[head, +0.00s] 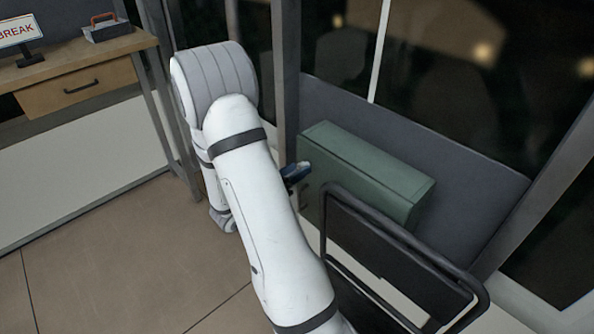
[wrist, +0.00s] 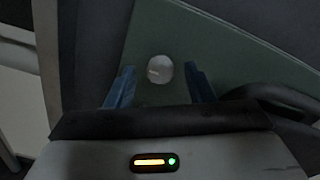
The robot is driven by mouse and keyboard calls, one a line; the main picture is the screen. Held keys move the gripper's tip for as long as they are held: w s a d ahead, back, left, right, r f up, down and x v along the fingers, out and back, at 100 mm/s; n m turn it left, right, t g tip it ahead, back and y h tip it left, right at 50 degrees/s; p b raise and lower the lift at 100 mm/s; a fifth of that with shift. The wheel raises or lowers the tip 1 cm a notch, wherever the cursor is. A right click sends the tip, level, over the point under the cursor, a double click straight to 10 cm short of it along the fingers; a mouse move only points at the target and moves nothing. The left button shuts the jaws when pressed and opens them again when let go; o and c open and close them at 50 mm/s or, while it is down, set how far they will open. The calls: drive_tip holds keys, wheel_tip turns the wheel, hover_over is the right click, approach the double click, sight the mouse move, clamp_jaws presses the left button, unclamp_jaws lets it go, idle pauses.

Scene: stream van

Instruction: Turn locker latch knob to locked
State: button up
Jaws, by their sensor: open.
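The green locker (head: 365,170) stands against the low grey wall at the centre right of the head view. In the wrist view its green face (wrist: 215,50) fills much of the upper part. The round pale latch knob (wrist: 159,69) sits on that face, with a small mark on it whose setting I cannot read. My gripper (wrist: 160,82) is open, with one blue finger on each side of the knob in the picture. I cannot tell how far the fingertips are from the face. In the head view my gripper (head: 296,174) shows partly, beside the locker's left end; the knob is hidden there.
A black-framed chair or cart (head: 400,255) stands in front of the locker at the right. A wooden desk (head: 75,75) at the left holds a toolbox (head: 107,27) and a BREAK sign (head: 18,30). The tiled floor (head: 100,255) at the lower left is clear.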

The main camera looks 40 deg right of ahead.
drive_tip(key=shift+d, duration=0.75)
drive_tip(key=shift+c, duration=0.5)
drive_tip(key=c, duration=0.9)
